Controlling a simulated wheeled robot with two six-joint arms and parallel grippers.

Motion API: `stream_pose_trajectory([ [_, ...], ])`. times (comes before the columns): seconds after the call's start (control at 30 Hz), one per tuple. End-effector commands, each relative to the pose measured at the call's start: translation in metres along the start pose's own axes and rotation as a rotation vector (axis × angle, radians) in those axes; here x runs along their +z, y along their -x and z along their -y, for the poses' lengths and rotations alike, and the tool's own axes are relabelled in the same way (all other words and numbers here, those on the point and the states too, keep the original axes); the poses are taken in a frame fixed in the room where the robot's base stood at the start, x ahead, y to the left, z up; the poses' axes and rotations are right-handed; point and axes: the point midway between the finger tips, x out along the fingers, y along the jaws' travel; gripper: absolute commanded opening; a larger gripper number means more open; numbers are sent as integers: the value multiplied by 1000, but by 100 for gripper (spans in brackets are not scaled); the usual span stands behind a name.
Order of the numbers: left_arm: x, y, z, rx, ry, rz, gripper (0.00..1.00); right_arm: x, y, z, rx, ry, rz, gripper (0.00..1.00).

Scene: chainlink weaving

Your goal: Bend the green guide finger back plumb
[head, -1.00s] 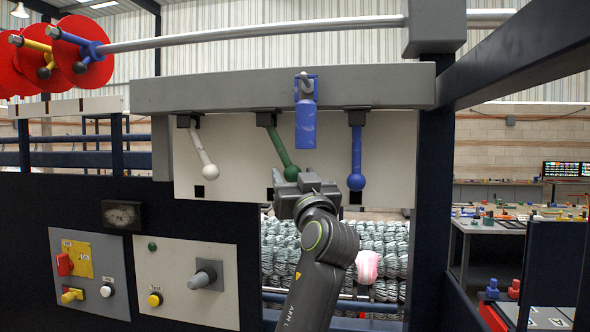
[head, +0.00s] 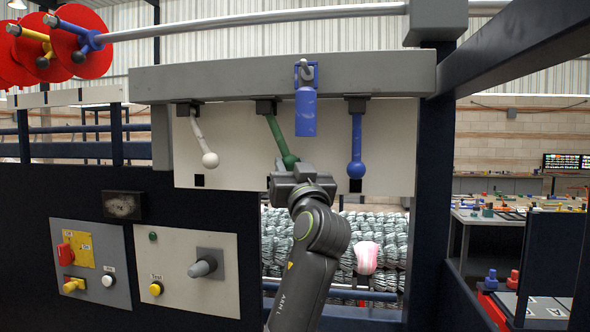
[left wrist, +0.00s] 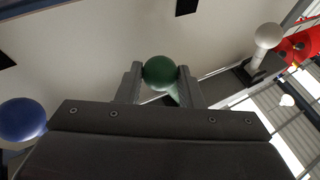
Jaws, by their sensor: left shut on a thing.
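The green guide finger (head: 279,136) hangs from its block on the grey beam and leans, its lower end to the right of its mount in the head view. My left gripper (head: 294,172) is at its lower end, which it partly hides. In the left wrist view, the green ball tip (left wrist: 159,73) sits between the two fingers of my left gripper (left wrist: 159,80), which are shut on it. The blue guide finger (head: 356,140) hangs straight down. The white guide finger (head: 202,133) leans to the right. My right gripper is not in view.
A blue hanging weight (head: 305,112) is close to the right of the green finger. A pale panel (head: 235,150) lies behind the fingers. Below are a control box (head: 187,270) and rolls of grey mesh (head: 385,235). A dark post (head: 433,200) bounds the right.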

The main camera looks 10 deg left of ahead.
Motion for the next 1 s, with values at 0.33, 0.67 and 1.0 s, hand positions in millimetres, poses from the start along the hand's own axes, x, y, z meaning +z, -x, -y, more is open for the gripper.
stream_pose_trajectory([
  [0.33, 20, -10, 33, 91, -232, -134, 0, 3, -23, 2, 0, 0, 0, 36],
  [0.67, 22, -16, 46, 96, -241, -139, 0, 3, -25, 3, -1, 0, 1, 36],
  [1.0, 22, -16, 45, 96, -241, -139, 55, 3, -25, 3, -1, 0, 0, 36],
])
